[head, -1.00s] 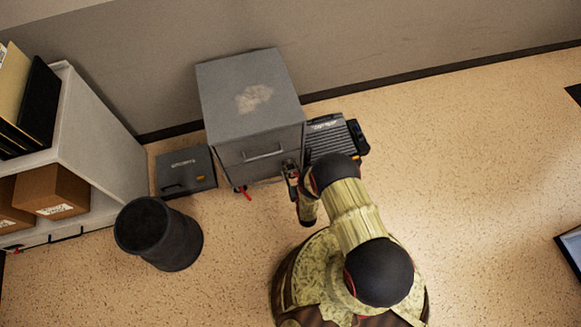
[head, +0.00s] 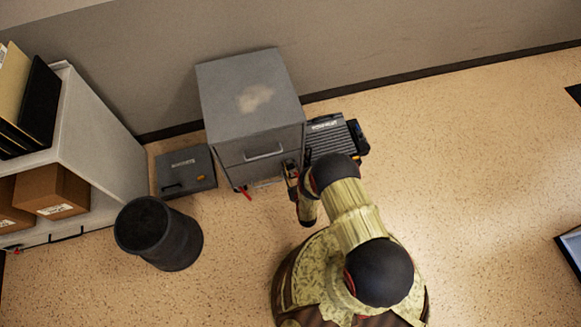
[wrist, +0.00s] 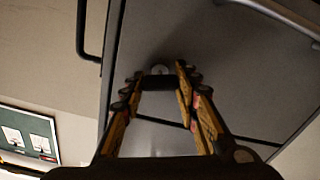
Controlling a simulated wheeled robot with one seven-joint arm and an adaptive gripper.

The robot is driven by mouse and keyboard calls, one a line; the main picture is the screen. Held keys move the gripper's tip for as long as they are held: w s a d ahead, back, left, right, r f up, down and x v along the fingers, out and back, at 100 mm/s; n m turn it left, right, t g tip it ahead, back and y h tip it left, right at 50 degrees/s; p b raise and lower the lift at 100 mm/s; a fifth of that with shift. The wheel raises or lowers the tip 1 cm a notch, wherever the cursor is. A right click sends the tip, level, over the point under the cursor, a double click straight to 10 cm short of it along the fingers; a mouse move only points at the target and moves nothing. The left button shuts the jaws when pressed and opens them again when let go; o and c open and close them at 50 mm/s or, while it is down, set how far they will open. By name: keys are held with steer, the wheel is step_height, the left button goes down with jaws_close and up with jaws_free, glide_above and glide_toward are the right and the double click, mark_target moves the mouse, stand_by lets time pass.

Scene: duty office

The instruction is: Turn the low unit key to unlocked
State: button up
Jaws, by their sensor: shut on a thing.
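The low unit (head: 222,110) is a grey metal drawer cabinet with a worn pale patch on its top, standing against the wall. My gripper (head: 291,172) is at the right side of its front face in the head view. In the wrist view my gripper (wrist: 159,80) has its two yellow and black fingers shut on a small dark key (wrist: 158,83).
A dark case (head: 186,171) and a black bin (head: 158,235) stand left. A ribbed case (head: 328,137) stands right.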

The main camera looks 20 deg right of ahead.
steer(key=n, duration=0.7)
steer(key=shift+a+f, duration=0.1)
steer(key=shift+a, duration=0.05)
steer(key=n, duration=0.7)
steer(key=shift+f, duration=0.15)
stand_by(0.4)
steer(key=o, duration=1.1)
steer(key=shift+o, duration=0.3)
steer(key=s, duration=0.7)
steer(key=shift+s, duration=0.25)
